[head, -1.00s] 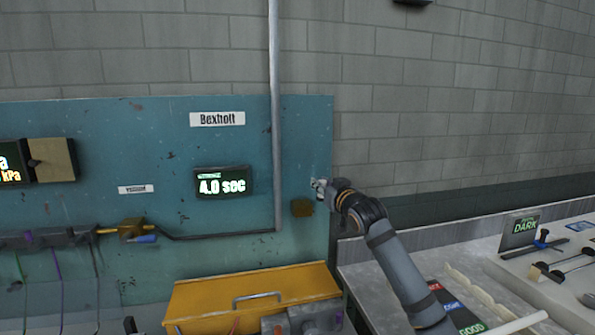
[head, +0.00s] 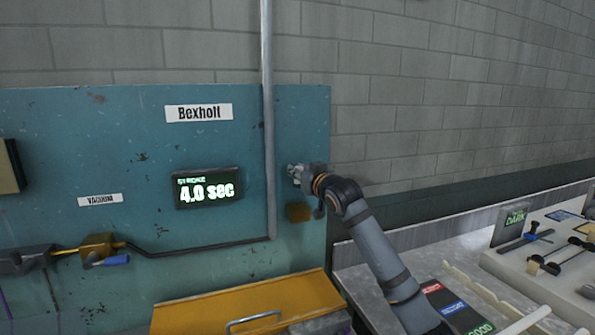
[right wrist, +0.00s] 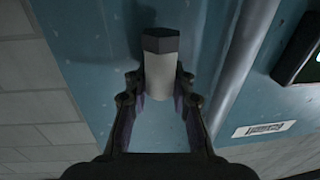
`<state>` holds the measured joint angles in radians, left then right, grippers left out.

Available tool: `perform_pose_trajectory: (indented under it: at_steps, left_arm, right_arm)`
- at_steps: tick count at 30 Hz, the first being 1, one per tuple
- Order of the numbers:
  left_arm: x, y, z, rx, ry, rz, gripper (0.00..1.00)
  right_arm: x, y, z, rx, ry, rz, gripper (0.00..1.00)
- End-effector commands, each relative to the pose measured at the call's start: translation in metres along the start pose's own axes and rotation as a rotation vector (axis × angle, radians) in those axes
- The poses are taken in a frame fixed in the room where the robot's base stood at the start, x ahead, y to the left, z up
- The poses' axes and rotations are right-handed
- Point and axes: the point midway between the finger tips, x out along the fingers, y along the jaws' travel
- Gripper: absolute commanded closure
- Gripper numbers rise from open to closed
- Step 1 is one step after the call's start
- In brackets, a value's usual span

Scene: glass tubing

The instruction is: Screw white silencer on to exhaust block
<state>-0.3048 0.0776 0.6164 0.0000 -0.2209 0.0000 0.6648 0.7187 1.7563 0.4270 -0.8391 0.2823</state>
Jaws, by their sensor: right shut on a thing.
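In the right wrist view the right gripper (right wrist: 159,88) is shut on the white silencer (right wrist: 160,80), a pale cylinder with a dark faceted end (right wrist: 160,40) pointing away from the palm. The block cannot be made out in that view. The silencer appears apart from the block. My left gripper is not in view.
The teal panel (head: 70,150) carries a lit 4.0 sec display (head: 207,188), a vertical grey pipe (head: 268,120) and a brass valve with a blue handle (head: 98,250). A yellow box (head: 190,315) sits below. A cluttered bench (head: 380,262) is at right.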

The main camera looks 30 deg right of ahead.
Motion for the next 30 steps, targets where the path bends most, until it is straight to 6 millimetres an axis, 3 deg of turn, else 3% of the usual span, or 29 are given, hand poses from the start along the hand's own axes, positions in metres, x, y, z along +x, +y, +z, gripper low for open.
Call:
perform_pose_trajectory:
  at_steps: [5, 18, 30]
  left_arm:
    - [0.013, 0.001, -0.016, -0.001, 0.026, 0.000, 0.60]
    - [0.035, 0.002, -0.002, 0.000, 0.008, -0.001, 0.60]
    - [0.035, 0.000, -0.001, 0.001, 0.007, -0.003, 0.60]
  right_arm:
    - [0.000, 0.000, 0.014, 0.000, 0.000, 0.000, 1.00]
    - [0.000, 0.000, 0.042, -0.001, -0.001, 0.000, 1.00]
    - [0.000, 0.000, 0.044, -0.001, 0.000, 0.000, 1.00]
